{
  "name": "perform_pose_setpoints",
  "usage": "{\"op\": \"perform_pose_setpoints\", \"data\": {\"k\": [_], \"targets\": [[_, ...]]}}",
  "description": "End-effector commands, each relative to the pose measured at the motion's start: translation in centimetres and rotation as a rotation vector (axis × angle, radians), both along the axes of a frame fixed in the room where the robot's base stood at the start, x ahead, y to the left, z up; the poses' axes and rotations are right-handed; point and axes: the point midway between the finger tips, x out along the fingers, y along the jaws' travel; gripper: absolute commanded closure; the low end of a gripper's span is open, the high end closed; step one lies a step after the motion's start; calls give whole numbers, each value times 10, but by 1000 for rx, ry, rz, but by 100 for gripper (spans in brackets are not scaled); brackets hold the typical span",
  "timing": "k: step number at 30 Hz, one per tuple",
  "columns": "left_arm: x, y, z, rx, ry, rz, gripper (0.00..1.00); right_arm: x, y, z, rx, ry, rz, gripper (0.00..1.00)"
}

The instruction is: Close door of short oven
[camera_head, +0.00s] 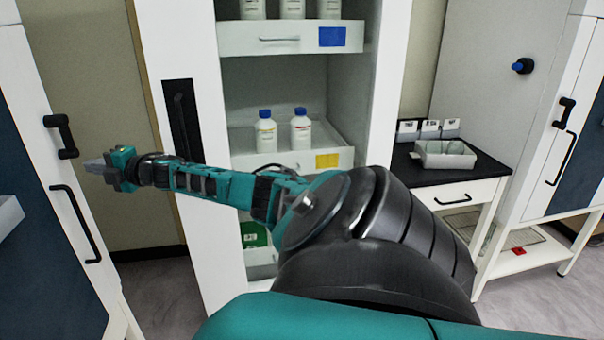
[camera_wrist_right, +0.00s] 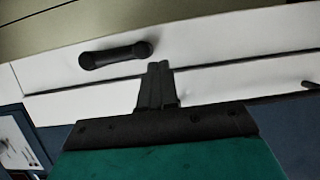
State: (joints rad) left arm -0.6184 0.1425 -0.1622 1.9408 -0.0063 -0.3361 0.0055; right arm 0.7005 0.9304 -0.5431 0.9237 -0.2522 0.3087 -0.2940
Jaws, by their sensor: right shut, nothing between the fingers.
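My right gripper (camera_head: 92,162) is shut and empty, its fingers pointing left toward a white cabinet front with a dark blue panel (camera_head: 35,240). That front, at the left edge of the head view, has a black latch (camera_head: 62,136) and a long black bar handle (camera_head: 76,223). I cannot tell for certain whether it is the short oven's door. In the right wrist view the shut fingers (camera_wrist_right: 158,75) lie over a white panel edge, beside a black handle (camera_wrist_right: 115,55). Contact is not clear. My left gripper is out of view.
An open white cabinet (camera_head: 180,50) with bottles on pull-out shelves stands behind my right arm. At right are a black-topped table (camera_head: 425,172) with a grey tray (camera_head: 444,161) and another white unit (camera_head: 500,100) with black handles. Floor shows between the left front and the cabinet.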

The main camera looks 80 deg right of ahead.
Motion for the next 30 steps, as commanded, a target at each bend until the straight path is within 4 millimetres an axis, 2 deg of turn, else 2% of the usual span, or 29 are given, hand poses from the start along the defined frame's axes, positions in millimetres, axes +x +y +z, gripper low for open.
{"op": "perform_pose_setpoints", "data": {"k": [23,30], "targets": [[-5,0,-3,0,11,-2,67,-1,0,0,0,1,-2,100],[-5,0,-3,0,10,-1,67,-18,-2,-3,0,4,-2,100]]}}
